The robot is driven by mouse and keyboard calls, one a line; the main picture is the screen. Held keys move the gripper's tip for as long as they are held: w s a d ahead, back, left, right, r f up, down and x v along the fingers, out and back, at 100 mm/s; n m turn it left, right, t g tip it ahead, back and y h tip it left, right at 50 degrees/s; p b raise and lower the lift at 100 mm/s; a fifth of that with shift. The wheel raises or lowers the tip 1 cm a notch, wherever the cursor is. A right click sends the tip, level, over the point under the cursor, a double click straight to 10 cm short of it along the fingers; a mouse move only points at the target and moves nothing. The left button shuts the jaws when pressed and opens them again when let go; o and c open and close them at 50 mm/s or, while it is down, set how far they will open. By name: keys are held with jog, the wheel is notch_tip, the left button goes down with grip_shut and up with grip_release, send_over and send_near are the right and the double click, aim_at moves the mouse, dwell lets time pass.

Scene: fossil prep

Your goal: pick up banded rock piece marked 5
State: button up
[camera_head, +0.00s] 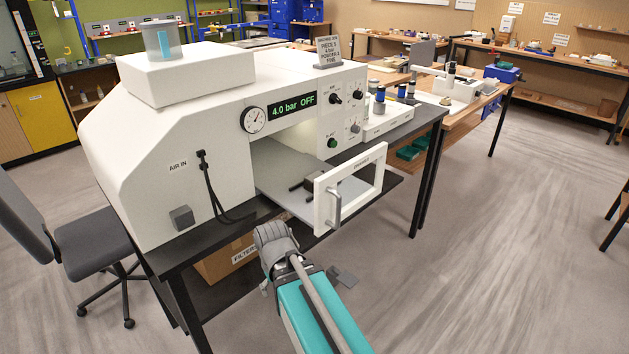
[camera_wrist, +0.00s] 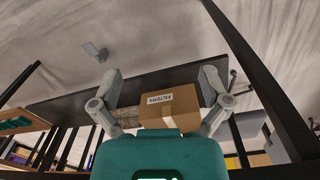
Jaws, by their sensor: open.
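No rock piece with a readable 5 shows in either view. A small dark brown item (camera_head: 302,187) lies on the grey floor inside the white blasting cabinet (camera_head: 190,125); I cannot tell what it is. The cabinet's framed door (camera_head: 333,204) stands open, with its handle facing front. In the head view my arm reaches up to in front of the bench, below the door; the fingers are hard to make out there.
The cabinet display (camera_head: 293,106) reads 4.0 bar OFF. A FILTERS carton (camera_head: 225,259) sits under the black bench; it also shows between my fingers in the wrist view (camera_wrist: 170,107). A grey pedal (camera_head: 342,277) lies on the floor. A chair (camera_head: 75,235) stands left. Floor at right is clear.

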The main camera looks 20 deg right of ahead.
jog(key=w+d+r+n+t+h+p, duration=0.15)
jog(key=w+d+r+n+p, duration=0.25)
jog(key=w+r+n+p, duration=0.4)
jog(key=w+d+r+n+h+p, duration=0.3)
jog(key=w+d+r+p, duration=0.15)
jog(key=r+p, duration=0.35)
jog(key=n+t+h, duration=0.1)
jog(key=n+h, duration=0.3)
jog(key=n, duration=0.6)
send_near(313, 177)
jog(key=shift+s+a+r+y+p, duration=0.15)
jog(key=shift+s+a+r+p, duration=0.15)
jog(key=shift+r, duration=0.2)
jog(key=shift+s+a+r+y+p, duration=0.1)
jog(key=shift+s+a+r, duration=0.1)
jog(key=shift+a+r, duration=0.25)
jog(key=shift+d+f, duration=0.1)
jog(key=b+x, duration=0.5)
jog(key=x, duration=0.2)
jog(key=shift+w+d+f+b, duration=0.25)
jog(key=shift+d+f+b, duration=0.25)
jog(key=shift+b, duration=0.1)
jog(key=shift+f, duration=0.1)
jog(key=shift+b+x, duration=1.85)
jog(key=shift+x, duration=0.7)
